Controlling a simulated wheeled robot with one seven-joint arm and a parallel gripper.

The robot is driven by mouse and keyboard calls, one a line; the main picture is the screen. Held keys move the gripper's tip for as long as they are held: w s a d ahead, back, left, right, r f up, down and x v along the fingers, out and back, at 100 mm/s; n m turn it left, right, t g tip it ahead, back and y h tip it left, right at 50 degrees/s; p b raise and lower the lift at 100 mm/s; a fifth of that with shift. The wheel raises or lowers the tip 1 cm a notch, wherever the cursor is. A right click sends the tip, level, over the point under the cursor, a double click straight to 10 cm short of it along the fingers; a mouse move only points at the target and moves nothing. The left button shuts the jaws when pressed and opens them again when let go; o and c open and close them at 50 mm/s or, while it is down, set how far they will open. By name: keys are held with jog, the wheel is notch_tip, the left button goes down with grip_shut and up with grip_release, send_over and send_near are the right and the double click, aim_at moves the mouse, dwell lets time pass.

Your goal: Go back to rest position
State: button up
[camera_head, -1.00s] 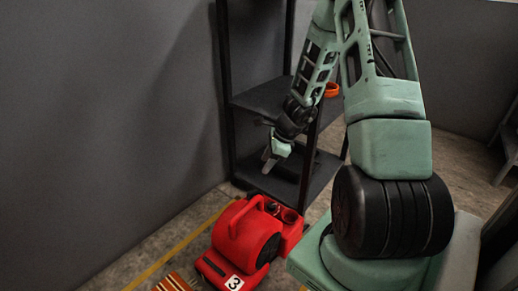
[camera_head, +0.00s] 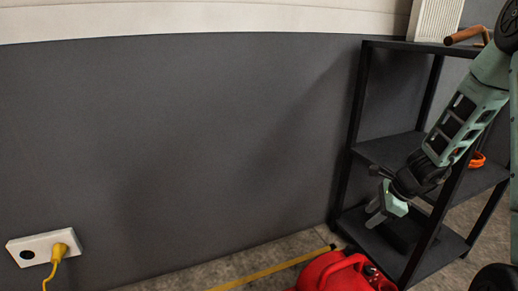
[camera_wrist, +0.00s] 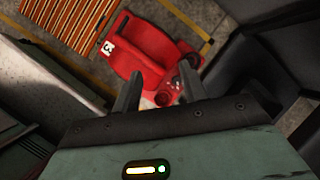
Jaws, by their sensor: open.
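My gripper (camera_head: 376,215) hangs at the right of the head view, in front of the black shelf's lower part, with its fingers pointing down and left. In the wrist view my gripper (camera_wrist: 160,92) shows its two fingers spread apart, with nothing between them that it holds. The red blower (camera_wrist: 155,50) lies on the floor beyond the fingertips. Only the top of the red blower (camera_head: 345,272) shows at the bottom edge of the head view.
The black shelf (camera_head: 395,148) stands against the grey wall and holds an orange ring (camera_head: 477,160). A wall socket (camera_head: 28,250) with a yellow plug (camera_head: 66,243) is at the left. A striped orange rug (camera_wrist: 75,22) lies beside the blower. A yellow line (camera_head: 270,269) marks the floor.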

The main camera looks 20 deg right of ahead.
jog(key=s+a+r+n+g, duration=0.1)
jog(key=a+r+n, duration=0.25)
jog(key=a, duration=0.35)
jog(key=a+r+n+g+y, duration=0.1)
jog(key=a+r+n, duration=0.1)
jog(key=a+n, duration=0.45)
jog(key=s+a+r+n+g, duration=0.1)
jog(key=a+r+n, duration=0.2)
jog(key=a, duration=0.6)
jog(key=s+a+r+n+h, duration=0.1)
jog(key=s+a+r+n, duration=0.1)
jog(key=s+a+n, duration=0.3)
jog(key=s+a+r+n+g+h, duration=0.1)
jog(key=s+a+r+n, duration=0.15)
jog(key=s+n, duration=0.55)
jog(key=s+a+r+n+h, duration=0.1)
jog(key=s+a+r+n, duration=0.1)
jog(key=s+a+n, duration=0.35)
notch_tip(320, 180, up, 38)
jog(key=s+n+p, duration=0.1)
jog(key=p, duration=3.7)
jog(key=shift+d+r, duration=0.15)
jog(key=shift+r, duration=0.1)
